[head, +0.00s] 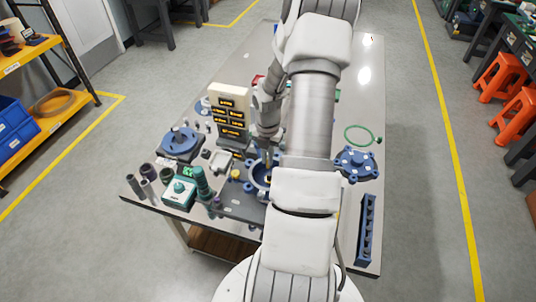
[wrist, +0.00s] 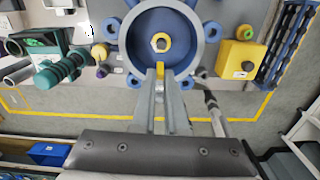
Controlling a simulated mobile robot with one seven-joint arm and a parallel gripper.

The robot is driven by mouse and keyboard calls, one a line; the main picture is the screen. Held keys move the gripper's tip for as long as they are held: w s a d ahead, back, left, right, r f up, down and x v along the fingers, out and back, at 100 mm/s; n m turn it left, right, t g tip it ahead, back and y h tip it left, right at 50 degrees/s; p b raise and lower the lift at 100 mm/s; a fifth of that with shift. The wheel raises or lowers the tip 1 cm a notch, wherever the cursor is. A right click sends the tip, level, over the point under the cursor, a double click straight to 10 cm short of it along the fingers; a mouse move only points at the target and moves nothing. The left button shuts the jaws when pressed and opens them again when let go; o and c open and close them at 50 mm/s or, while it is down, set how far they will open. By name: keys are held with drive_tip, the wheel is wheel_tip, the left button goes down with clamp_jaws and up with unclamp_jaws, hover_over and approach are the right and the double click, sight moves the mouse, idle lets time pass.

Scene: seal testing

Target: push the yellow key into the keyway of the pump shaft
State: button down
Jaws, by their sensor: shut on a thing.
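The yellow key (wrist: 161,69) is a small yellow piece between my fingertips in the wrist view. My gripper (wrist: 160,74) is shut on it, over the near side of the blue pump housing (wrist: 213,38). I cannot make out the keyway. In the head view my arm partly covers the housing (head: 256,186).
In the wrist view a yellow block (wrist: 238,58) stands right of the housing, beside a dark blue rack (wrist: 288,42). Green cylindrical parts (wrist: 62,70) are at the left. In the head view a blue flanged part (head: 357,164) and a green ring (head: 358,134) lie to the right.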

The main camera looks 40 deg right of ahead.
drive_tip(key=shift+d+f+b, duration=0.1)
drive_tip(key=shift+f+b, duration=1.9)
drive_tip(key=shift+f, duration=0.15)
drive_tip(key=shift+f, duration=0.15)
drive_tip(key=shift+f+b, duration=0.35)
drive_tip(key=shift+f, duration=0.2)
drive_tip(key=c, duration=0.9)
unclamp_jaws()
drive_tip(key=shift+o, duration=0.2)
drive_tip(key=shift+r+p, duration=2.25)
drive_tip(key=shift+r, duration=0.25)
